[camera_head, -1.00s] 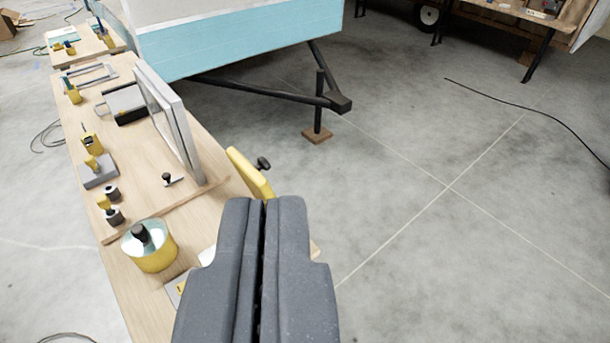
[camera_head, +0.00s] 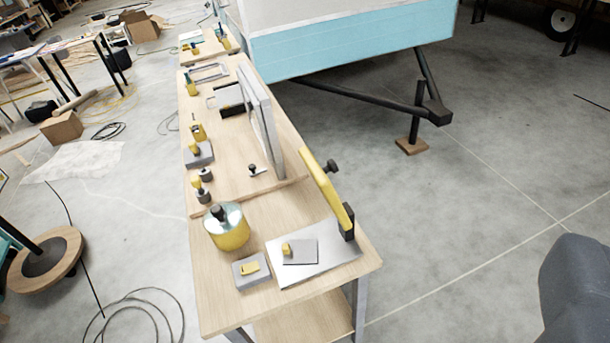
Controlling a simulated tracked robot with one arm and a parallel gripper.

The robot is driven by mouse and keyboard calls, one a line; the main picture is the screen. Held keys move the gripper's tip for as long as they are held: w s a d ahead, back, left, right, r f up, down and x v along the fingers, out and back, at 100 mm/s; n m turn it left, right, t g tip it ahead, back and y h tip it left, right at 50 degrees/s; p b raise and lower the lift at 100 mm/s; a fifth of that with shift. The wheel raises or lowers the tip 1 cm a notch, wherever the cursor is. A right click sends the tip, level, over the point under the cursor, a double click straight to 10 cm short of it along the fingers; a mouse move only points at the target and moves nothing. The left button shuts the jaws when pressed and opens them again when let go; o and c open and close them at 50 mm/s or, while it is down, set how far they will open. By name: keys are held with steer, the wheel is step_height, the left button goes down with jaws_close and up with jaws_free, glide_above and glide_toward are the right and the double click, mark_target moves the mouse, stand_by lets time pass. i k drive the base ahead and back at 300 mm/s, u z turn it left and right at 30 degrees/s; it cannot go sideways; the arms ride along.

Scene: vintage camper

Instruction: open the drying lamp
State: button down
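No thing here is clearly a drying lamp. A yellow hinged-looking arm (camera_head: 325,188) with a black knob stands tilted on a black block at the near right of the long workbench (camera_head: 225,285), beside a metal sheet (camera_head: 340,258). At the left edge, a round wooden base (camera_head: 68,250) with a dark slanted pole stands on the floor; its upper part is out of view. Either could be the lamp; I cannot tell. Part of my dark grey gripper (camera_head: 582,290) shows at the lower right corner, apart from the bench. Its fingertips are not clear.
A yellow can (camera_head: 228,232), grey blocks with yellow handles and a metal-framed window (camera_head: 262,125) occupy the bench. A blue-white camper (camera_head: 350,50) with a black hitch stands behind. Coiled cables (camera_head: 140,315) lie on the floor. The floor right of the bench is mostly clear.

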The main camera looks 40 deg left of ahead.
mark_target(318, 173)
steer(key=z, duration=0.05)
steer(key=i, duration=0.95)
steer(key=u, duration=0.05)
